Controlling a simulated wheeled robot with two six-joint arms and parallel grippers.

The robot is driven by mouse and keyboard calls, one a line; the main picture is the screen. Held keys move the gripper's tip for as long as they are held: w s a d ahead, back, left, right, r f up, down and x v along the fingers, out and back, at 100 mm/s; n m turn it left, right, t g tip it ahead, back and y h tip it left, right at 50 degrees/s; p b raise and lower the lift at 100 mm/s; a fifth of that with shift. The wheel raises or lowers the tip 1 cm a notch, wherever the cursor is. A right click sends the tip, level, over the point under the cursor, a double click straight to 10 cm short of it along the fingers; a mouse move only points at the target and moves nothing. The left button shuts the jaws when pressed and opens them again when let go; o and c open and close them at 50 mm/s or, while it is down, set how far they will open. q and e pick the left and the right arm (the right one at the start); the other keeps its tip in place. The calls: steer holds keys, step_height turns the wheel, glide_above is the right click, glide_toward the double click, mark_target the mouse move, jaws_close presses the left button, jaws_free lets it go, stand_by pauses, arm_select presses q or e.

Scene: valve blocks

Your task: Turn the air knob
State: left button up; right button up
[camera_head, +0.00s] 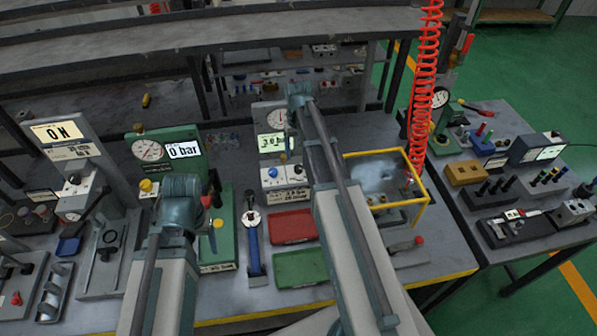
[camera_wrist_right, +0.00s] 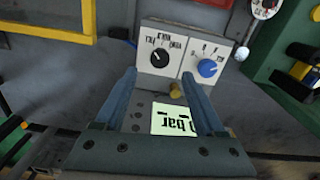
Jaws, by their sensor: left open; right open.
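A white control box (camera_head: 287,177) stands left of my right arm, with a blue knob (camera_head: 272,172) on its face. In the right wrist view the box shows a black knob (camera_wrist_right: 160,57) and the blue knob (camera_wrist_right: 208,67); I cannot read which is marked air. My right gripper (camera_wrist_right: 172,78) is open and empty, its fingers pointing toward the box, with a lit "bar" display (camera_wrist_right: 174,119) seen between them. The gripper also shows in the head view (camera_head: 299,92). My left gripper (camera_head: 184,190) is over the front left bench beside a green gauge panel (camera_head: 187,135); its fingertips are hard to make out.
A yellow-framed box (camera_head: 427,183) stands right of my right arm. A red tray (camera_head: 292,226) and a green tray (camera_head: 300,267) lie between my arms. A red coiled hose (camera_head: 424,90) hangs at the right. A blue-handled valve (camera_head: 253,245) stands near my left arm.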

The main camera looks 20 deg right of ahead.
mark_target(298, 167)
step_height(298, 167, down, 7)
steer(key=b, duration=0.5)
steer(key=shift+b, duration=0.4)
steer(key=shift+r, duration=0.1)
jaws_close()
